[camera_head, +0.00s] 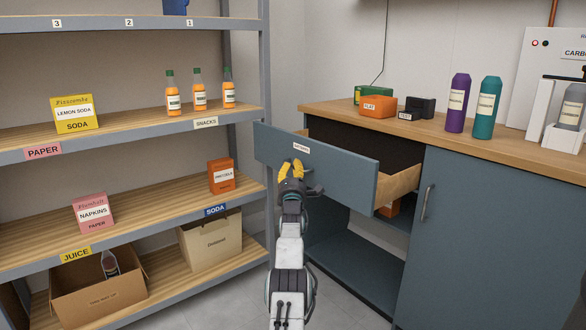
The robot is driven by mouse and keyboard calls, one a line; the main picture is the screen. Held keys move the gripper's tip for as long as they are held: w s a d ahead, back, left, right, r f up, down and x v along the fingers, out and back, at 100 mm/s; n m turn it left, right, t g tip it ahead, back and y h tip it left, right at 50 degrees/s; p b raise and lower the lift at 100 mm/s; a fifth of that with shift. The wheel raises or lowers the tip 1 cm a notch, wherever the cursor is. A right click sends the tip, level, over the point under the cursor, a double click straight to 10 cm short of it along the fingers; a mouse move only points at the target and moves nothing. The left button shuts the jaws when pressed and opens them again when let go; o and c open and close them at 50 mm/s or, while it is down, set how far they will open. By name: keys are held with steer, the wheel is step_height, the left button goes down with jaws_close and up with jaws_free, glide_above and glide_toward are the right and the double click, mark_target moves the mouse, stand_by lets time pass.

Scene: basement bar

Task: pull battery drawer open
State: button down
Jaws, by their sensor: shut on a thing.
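The battery drawer (345,178) is a blue-grey front with a small white label, set at the top left of the counter cabinet. It stands pulled out, and its wooden side (398,186) and dark inside show. My gripper (292,168) has yellow fingertips and is at the drawer front, just below the label. It is shut on what appears to be the drawer's handle, which the fingers hide. The drawer's contents cannot be seen.
Shelves (130,138) with soda, napkins and bottles stand close at left, near the drawer's left corner. A cabinet door (450,235) is at right. Orange and dark boxes, a purple bottle (457,103) and a teal bottle (487,106) stand on the counter. Floor shows below.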

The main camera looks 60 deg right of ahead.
steer(key=shift+r, duration=0.2)
steer(key=c, duration=1.1)
jaws_free()
steer(key=shift+f, duration=0.15)
steer(key=shift+s+a+f, duration=0.1)
steer(key=shift+a+f, duration=0.05)
steer(key=shift+a, duration=0.05)
steer(key=shift+v, duration=3.45)
steer(key=shift+a, duration=0.1)
